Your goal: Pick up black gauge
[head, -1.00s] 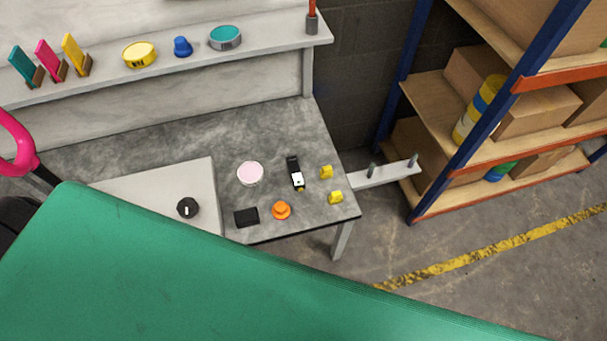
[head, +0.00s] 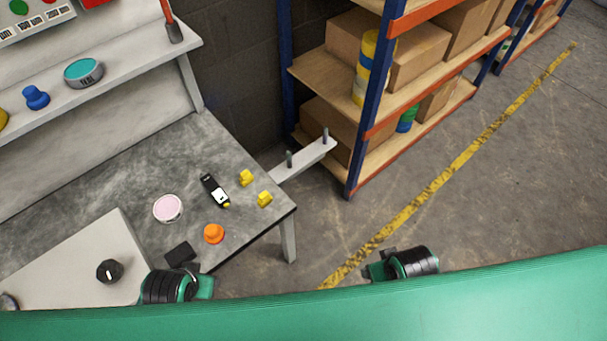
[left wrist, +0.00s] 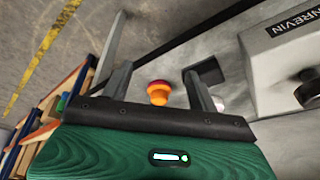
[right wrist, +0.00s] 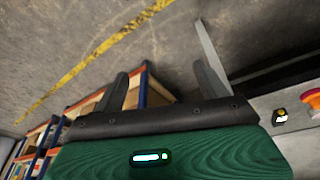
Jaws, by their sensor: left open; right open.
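The black gauge (head: 214,190) lies flat on the grey work table in the head view. It is slim and dark, with a white display and a yellow bit at its near end. My left gripper (left wrist: 156,76) is open and empty in the left wrist view; an orange round knob (left wrist: 158,92) shows beyond and between its fingers. My right gripper (right wrist: 161,76) is open and empty in the right wrist view, with floor and shelving beyond it. In the head view only green and black arm parts show near the table's front edge; the fingertips cannot be made out there.
Around the gauge lie a pink-white disc (head: 168,208), two yellow pieces (head: 246,178) (head: 264,199), the orange knob (head: 213,233) and a black block (head: 180,254). A white panel with a black dial (head: 109,271) is at left. A shelving rack (head: 372,120) stands right; open floor lies in front.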

